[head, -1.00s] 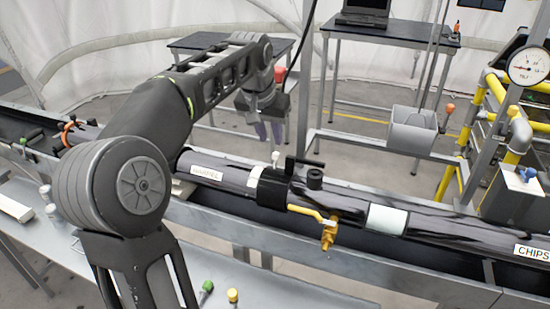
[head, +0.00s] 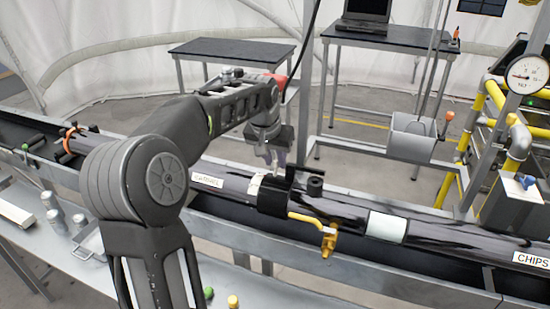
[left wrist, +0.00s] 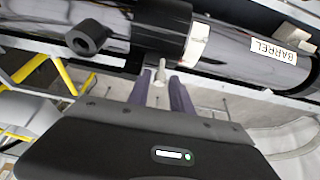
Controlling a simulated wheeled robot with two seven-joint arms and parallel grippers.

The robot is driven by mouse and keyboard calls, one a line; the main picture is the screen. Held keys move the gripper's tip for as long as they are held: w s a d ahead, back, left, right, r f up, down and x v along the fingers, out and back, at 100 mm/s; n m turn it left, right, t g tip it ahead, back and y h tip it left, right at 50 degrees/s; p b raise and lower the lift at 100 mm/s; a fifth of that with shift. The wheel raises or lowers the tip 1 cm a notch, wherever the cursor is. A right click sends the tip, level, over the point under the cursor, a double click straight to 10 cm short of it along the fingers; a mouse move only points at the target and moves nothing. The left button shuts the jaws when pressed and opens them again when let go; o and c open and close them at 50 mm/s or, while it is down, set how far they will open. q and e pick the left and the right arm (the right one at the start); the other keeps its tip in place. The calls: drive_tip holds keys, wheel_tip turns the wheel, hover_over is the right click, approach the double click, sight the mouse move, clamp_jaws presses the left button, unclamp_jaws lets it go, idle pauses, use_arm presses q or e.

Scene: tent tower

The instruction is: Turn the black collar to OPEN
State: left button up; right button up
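The black collar (head: 273,193) sits around the dark barrel tube (head: 340,208), beside a white band (head: 255,186). It also shows at the top of the left wrist view (left wrist: 162,28). A small pale peg (left wrist: 160,72) stands out at the collar's edge. My left gripper (head: 274,160) is just behind the collar in the head view. In the left wrist view its two purple fingers (left wrist: 160,90) are apart, with the peg's end between their tips and a gap either side. I cannot read any OPEN mark. My right gripper is not in view.
A black stub (head: 315,186) and a yellow lever valve (head: 328,240) sit right of the collar on the tube. The tube lies in a dark trough with a grey rail. A grey box (head: 412,137) and a gauge (head: 528,74) stand at the right.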

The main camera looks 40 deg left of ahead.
use_arm(q)
drive_tip(key=shift+c, duration=0.3)
clamp_jaws()
idle(1.1)
